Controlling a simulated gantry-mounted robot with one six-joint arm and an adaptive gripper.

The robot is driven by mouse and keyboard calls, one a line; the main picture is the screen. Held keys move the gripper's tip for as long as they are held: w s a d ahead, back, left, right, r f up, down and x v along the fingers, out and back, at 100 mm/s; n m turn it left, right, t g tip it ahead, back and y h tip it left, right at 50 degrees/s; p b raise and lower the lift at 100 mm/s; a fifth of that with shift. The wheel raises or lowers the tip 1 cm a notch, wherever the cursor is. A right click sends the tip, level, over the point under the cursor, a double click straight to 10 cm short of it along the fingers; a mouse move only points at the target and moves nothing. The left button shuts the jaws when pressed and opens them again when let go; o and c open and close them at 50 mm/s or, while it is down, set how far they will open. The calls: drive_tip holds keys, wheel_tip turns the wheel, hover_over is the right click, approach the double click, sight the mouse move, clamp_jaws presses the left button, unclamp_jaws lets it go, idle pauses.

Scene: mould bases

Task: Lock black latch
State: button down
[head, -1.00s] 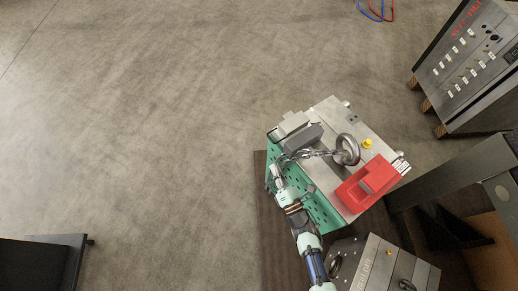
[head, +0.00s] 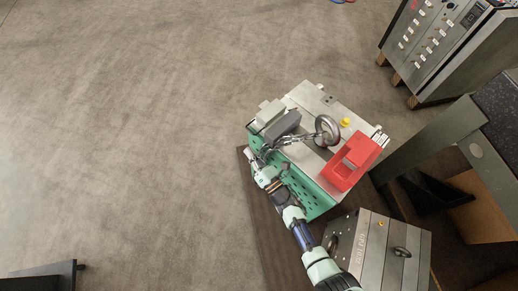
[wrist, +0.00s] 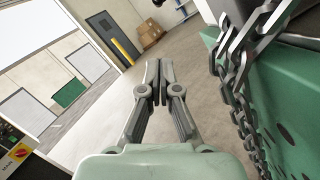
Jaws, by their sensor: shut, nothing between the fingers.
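The mould base (head: 309,98) is a grey metal block with a green perforated side (head: 313,200); the green side also fills the right of the wrist view (wrist: 285,120). I cannot tell which part is the black latch. My gripper (head: 252,156) is beside the left end of the green side. In the wrist view my gripper (wrist: 159,68) is shut and empty, left of the hanging chain (wrist: 240,90), apart from it.
A second mould block (head: 371,250) stands close to the right of my arm. A dark table frame (head: 430,143) and a control cabinet (head: 428,45) stand at the right.

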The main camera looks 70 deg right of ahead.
drive_tip(key=d+r, duration=0.2)
drive_tip(key=d+r+p, duration=0.1)
drive_tip(key=shift+w+d+r, duration=0.15)
drive_tip(key=shift+w+r, duration=0.15)
drive_tip(key=shift+r, duration=0.1)
drive_tip(key=shift+r, duration=0.1)
drive_tip(key=shift+r+m+g+p, duration=0.15)
drive_tip(key=shift+m+g+p, duration=0.2)
drive_tip(key=shift+m, duration=0.65)
